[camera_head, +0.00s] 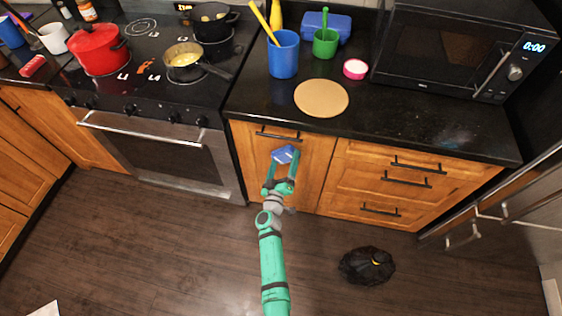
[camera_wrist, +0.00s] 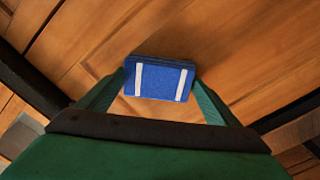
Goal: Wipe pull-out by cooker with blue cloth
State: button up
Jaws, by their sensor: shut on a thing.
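My gripper (camera_head: 285,170) is shut on the blue cloth (camera_head: 286,154), a small folded pad. In the wrist view the cloth (camera_wrist: 159,79) shows two white stripes and sits between the two green fingers of my gripper (camera_wrist: 160,85). The pull-out (camera_head: 307,172) is the narrow wooden front just right of the cooker (camera_head: 160,150), with a black handle (camera_head: 277,135) near its top. The pull-out is closed. My gripper holds the cloth in front of this wooden front, below the handle. I cannot tell whether the cloth touches the wood.
A black counter (camera_head: 400,132) lies above the fronts, with a round board (camera_head: 321,98), a blue cup (camera_head: 284,55) and a microwave (camera_head: 455,50). Drawers (camera_head: 385,205) stand to the right. A black bag (camera_head: 367,266) lies on the otherwise mostly clear floor.

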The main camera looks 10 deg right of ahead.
jog(key=shift+w+a+r, duration=0.1)
jog(key=shift+w+a, duration=0.2)
jog(key=shift+a, duration=0.3)
jog(key=shift+w+a+r, duration=0.1)
jog(key=shift+w+a, duration=0.2)
jog(key=shift+a, duration=0.35)
jog(key=shift+w+a+r, duration=0.1)
jog(key=shift+w+a, duration=0.2)
jog(key=shift+a, duration=0.3)
jog(key=shift+c, duration=0.4)
jog(key=shift+w+a+f, duration=0.1)
jog(key=shift+w+a, duration=0.1)
jog(key=shift+a, duration=0.6)
jog(key=shift+w+a+f, duration=0.1)
jog(key=shift+w+a, duration=0.1)
jog(key=shift+a, duration=0.6)
jog(key=shift+s, duration=0.15)
send_near(275, 156)
jog(key=shift+w+a+f, duration=0.1)
jog(key=shift+w+a, duration=0.45)
jog(key=shift+w, duration=0.3)
jog(key=shift+w+a+f, duration=0.1)
jog(key=shift+w+a, duration=0.45)
jog(key=shift+w, duration=0.3)
jog(key=v, duration=0.3)
